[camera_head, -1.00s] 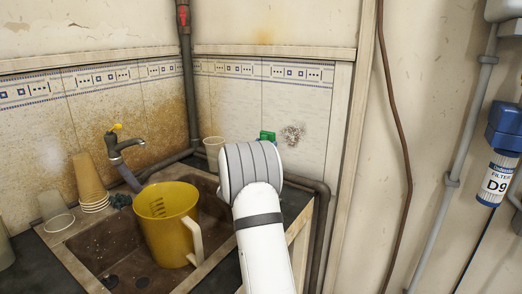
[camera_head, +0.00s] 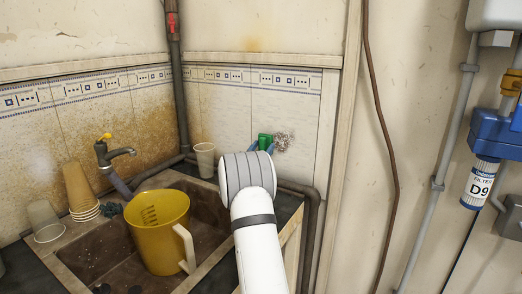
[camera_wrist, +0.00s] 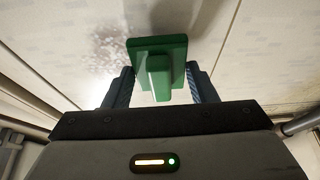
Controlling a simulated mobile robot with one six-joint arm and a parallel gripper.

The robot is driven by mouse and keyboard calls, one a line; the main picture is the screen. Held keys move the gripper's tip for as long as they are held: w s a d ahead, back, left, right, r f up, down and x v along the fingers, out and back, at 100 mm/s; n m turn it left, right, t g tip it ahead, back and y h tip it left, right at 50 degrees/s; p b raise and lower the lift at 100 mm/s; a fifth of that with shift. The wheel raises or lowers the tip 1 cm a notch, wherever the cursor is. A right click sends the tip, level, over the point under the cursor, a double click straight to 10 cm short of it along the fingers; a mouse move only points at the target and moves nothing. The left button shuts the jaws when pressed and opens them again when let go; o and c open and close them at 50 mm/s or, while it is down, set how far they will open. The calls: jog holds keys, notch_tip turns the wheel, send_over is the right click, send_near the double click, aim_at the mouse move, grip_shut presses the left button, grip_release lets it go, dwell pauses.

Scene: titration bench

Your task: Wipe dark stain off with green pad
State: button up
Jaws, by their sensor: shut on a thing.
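The dark speckled stain (camera_head: 283,141) is on the white tiled wall above the sink's right side; it also shows in the wrist view (camera_wrist: 108,45). My gripper (camera_wrist: 158,85) is shut on the green pad (camera_wrist: 158,47), with blue fingers on either side of its handle. In the head view the green pad (camera_head: 265,141) is at the stain's left edge, partly hidden by my arm. In the wrist view the pad's plate faces the wall and overlaps the stain's edge. I cannot tell whether the pad touches the wall.
A yellow jug (camera_head: 160,232) stands in the brown sink (camera_head: 88,262). Stacked cups (camera_head: 80,190) are at left, and a white cup (camera_head: 204,160) is in the back corner. A grey pipe (camera_head: 312,235) runs below the stain. A blue filter unit (camera_head: 494,140) hangs at right.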

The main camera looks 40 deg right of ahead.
jog(key=shift+w+d, duration=0.35)
jog(key=shift+d, duration=0.55)
jog(key=shift+s+b, duration=0.1)
jog(key=shift+b, duration=0.2)
